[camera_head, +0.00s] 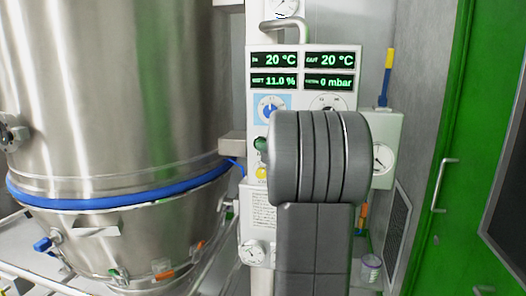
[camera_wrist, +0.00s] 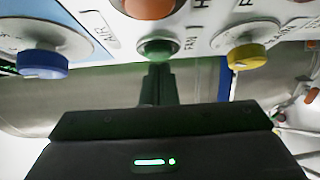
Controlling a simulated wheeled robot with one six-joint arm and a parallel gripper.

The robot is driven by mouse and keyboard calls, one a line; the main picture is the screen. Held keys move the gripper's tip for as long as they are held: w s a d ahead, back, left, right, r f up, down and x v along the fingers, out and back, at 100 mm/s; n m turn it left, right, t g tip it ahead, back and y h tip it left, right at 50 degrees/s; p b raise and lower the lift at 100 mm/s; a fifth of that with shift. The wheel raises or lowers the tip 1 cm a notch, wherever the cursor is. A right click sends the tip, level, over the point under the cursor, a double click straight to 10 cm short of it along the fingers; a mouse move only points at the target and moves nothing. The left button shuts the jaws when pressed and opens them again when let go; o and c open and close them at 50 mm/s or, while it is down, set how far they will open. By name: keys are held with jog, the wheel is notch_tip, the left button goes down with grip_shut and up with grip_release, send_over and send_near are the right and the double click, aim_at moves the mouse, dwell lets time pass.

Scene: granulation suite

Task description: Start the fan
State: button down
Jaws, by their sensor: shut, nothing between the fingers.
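The green fan button (camera_wrist: 159,48) is at the top middle of the wrist view, with a FAN label beside it. It also shows at the left edge of my arm in the head view (camera_head: 261,143). My gripper (camera_wrist: 158,72) is shut and empty, its narrow fingertips just below the green button in the wrist view. I cannot tell whether they touch it. In the head view my arm hides the gripper and part of the control panel (camera_head: 258,213).
A blue knob (camera_wrist: 42,62) labelled AIR, an orange button (camera_wrist: 148,8) and a yellow knob (camera_wrist: 246,56) sit close around the green button. Lit displays (camera_head: 303,70) are above. A large steel vessel (camera_head: 110,90) stands left and a green door (camera_head: 465,130) right.

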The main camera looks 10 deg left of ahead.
jog(key=shift+w, duration=0.25)
jog(key=shift+w+d+r, duration=0.15)
jog(key=shift+w+r, duration=0.2)
jog(key=shift+w, duration=0.25)
